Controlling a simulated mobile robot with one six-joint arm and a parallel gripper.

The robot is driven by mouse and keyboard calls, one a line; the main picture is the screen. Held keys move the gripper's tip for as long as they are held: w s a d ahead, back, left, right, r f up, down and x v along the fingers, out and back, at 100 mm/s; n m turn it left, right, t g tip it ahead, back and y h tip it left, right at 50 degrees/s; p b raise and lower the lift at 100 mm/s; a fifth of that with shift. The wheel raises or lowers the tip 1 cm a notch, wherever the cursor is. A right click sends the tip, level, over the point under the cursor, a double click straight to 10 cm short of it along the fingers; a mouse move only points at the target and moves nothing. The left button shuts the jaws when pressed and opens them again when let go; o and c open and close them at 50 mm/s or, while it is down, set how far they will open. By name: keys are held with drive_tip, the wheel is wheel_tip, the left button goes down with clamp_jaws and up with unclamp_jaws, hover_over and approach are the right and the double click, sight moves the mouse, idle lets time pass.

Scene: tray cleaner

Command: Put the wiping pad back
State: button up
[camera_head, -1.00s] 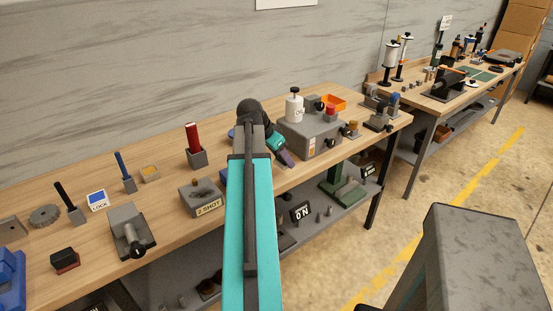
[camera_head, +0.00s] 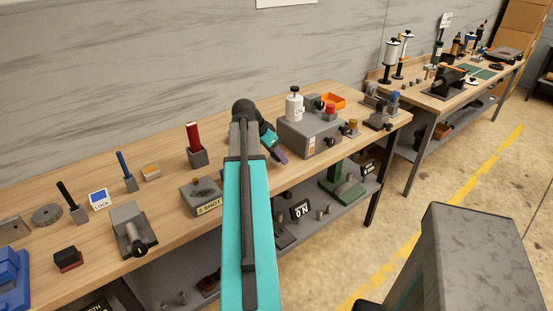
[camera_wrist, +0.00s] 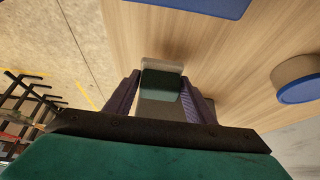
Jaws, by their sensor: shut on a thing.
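My gripper (camera_wrist: 160,98) has its two purple fingers shut on a small block-like pad, which I take to be the wiping pad (camera_wrist: 161,82). The pad has a pale grey end and a dark green band, and it sits between the fingertips in the wrist view. In the head view my gripper (camera_head: 279,155) is over the front part of the wooden bench (camera_head: 110,237), left of the grey box. The held pad cannot be made out there.
A blue flat thing (camera_wrist: 205,5) and a round, blue-faced piece (camera_wrist: 297,84) lie on the bench in the wrist view. The grey box (camera_head: 312,137) with a white bottle (camera_head: 294,107) stands right of my gripper. A grey "2 SHOT" block (camera_head: 202,196) stands left.

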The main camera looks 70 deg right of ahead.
drive_tip(key=shift+f+p, duration=0.3)
drive_tip(key=shift+f, duration=0.85)
drive_tip(key=shift+f, duration=0.15)
drive_tip(key=o, duration=1)
drive_tip(key=shift+r, duration=0.2)
drive_tip(key=shift+r, duration=0.1)
drive_tip(key=b+v, duration=0.2)
drive_tip(key=v, duration=0.9)
drive_tip(key=shift+a+r, duration=0.25)
drive_tip(key=shift+r, duration=0.05)
